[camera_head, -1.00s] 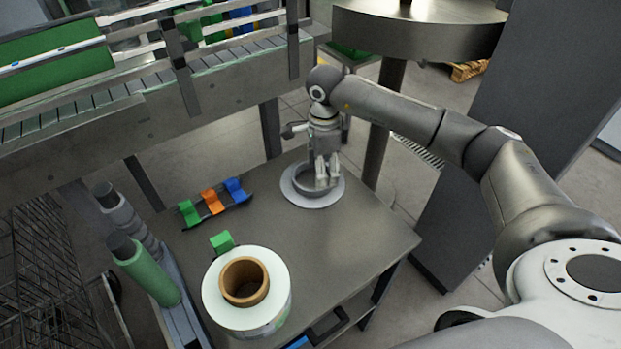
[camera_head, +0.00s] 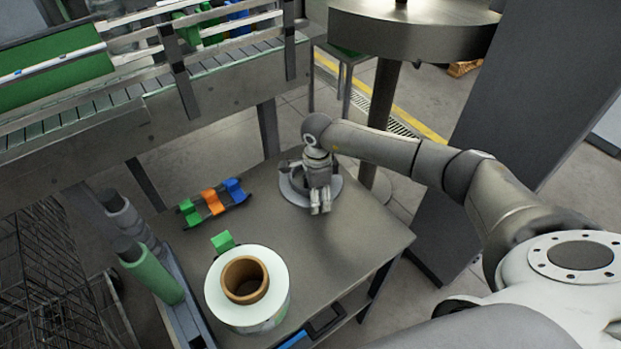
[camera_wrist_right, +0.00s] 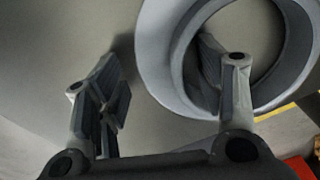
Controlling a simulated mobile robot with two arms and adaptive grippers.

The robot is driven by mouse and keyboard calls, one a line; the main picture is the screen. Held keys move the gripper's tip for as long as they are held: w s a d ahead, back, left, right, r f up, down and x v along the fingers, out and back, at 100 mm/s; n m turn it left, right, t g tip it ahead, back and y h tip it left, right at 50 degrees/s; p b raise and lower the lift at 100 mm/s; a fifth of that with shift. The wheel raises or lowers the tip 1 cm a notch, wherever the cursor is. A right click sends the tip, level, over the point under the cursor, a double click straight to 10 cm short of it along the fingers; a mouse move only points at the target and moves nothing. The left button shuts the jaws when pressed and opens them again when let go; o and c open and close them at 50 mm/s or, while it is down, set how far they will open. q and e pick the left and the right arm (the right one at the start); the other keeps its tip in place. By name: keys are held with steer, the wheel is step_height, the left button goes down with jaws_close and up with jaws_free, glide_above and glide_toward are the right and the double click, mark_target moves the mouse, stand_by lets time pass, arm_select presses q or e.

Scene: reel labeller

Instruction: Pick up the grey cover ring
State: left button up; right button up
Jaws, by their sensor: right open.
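The grey cover ring (camera_head: 286,190) lies flat on the grey table, near its far edge. In the right wrist view the ring (camera_wrist_right: 160,62) fills the upper right, with its round opening showing. My right gripper (camera_head: 320,208) points down at the ring's near right side and hides part of it in the head view. In the wrist view its jaws (camera_wrist_right: 155,85) are open and empty. One finger overlaps the ring's opening and the other is outside the ring, over bare table. Whether either finger touches the ring I cannot tell. My left gripper is not in view.
A white label reel (camera_head: 220,290) with a brown core stands at the table's front. A rack of green, orange and blue clips (camera_head: 212,200) lies left of the ring. Green and grey rollers (camera_head: 152,276) line the left edge. A conveyor (camera_head: 150,112) runs behind.

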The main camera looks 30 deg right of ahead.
steer(key=c, duration=1.2)
steer(key=shift+r, duration=0.15)
